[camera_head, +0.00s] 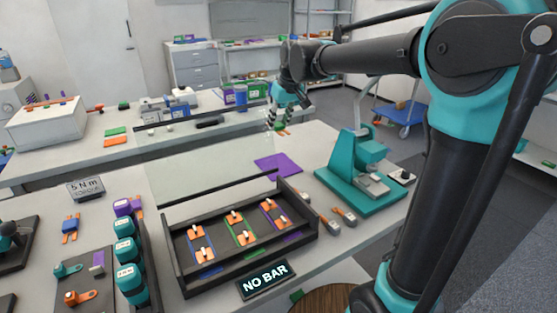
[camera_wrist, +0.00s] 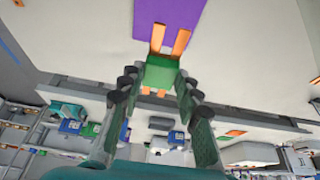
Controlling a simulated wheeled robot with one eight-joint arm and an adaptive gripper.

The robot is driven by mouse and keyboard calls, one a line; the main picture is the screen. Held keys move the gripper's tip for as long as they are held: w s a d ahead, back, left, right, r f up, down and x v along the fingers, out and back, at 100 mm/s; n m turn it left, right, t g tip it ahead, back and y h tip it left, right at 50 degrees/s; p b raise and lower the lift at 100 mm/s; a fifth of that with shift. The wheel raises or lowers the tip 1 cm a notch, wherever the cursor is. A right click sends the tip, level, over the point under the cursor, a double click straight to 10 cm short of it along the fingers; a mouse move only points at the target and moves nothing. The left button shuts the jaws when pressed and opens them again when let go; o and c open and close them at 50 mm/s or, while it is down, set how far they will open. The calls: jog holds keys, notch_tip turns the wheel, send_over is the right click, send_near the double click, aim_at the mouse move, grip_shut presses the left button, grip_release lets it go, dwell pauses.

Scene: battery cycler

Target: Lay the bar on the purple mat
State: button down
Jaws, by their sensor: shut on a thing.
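My gripper (camera_head: 275,119) is held out above the bench beyond the black tray. In the wrist view its fingertips (camera_wrist: 157,80) are shut on the bar, a green block with orange strips (camera_wrist: 161,72) sticking out at both ends. The bar also shows small in the head view (camera_head: 281,132). The purple mat (camera_head: 278,166) lies flat on the bench behind the tray. In the wrist view the mat (camera_wrist: 168,20) is at the top, and the far orange strips overlap its edge in the picture. I cannot tell the bar's height.
A clear upright screen (camera_head: 205,165) stands left of the mat. The black tray (camera_head: 240,235) with several coloured cells is in front, with a "NO BAR" sign (camera_head: 265,280). A teal press-like device (camera_head: 358,180) stands right of the mat. The mat's visible surface is bare.

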notch_tip(320, 180, down, 15)
jog(key=shift+r, duration=0.2)
jog(key=shift+f, duration=0.1)
jog(key=c, duration=1.1)
grip_release()
jog(key=shift+o, duration=0.2)
jog(key=v, duration=1.2)
